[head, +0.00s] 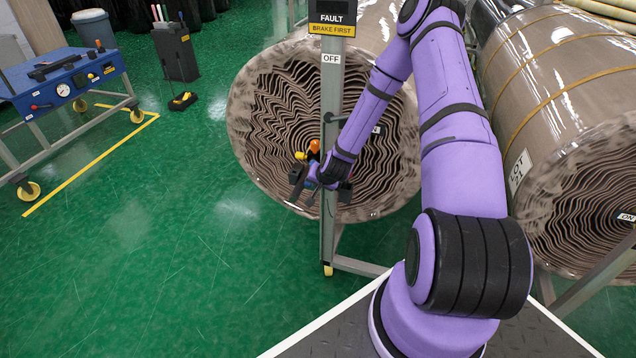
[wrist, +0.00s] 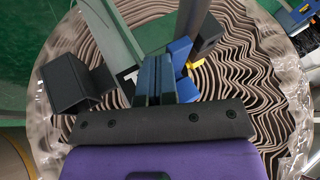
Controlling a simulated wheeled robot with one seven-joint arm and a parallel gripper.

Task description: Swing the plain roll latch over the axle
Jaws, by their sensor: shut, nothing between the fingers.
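The roll without yellow straps (head: 262,130) stands end-on behind a grey post (head: 330,120) marked OFF; it fills the wrist view (wrist: 110,35) too. My gripper (head: 314,180) is at the post, in front of the roll's lower middle, and is shut and empty. In the wrist view my gripper (wrist: 157,78) is close to the post, with a black block to its left and blue and yellow parts to its right. An orange knob (head: 314,146) shows just above my gripper. I cannot tell which part is the latch; the axle is hidden.
A second roll with yellow straps (head: 560,85) lies at the right. A blue cart (head: 62,82) and a dark bin (head: 177,55) stand at the left. The green floor between is mostly clear.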

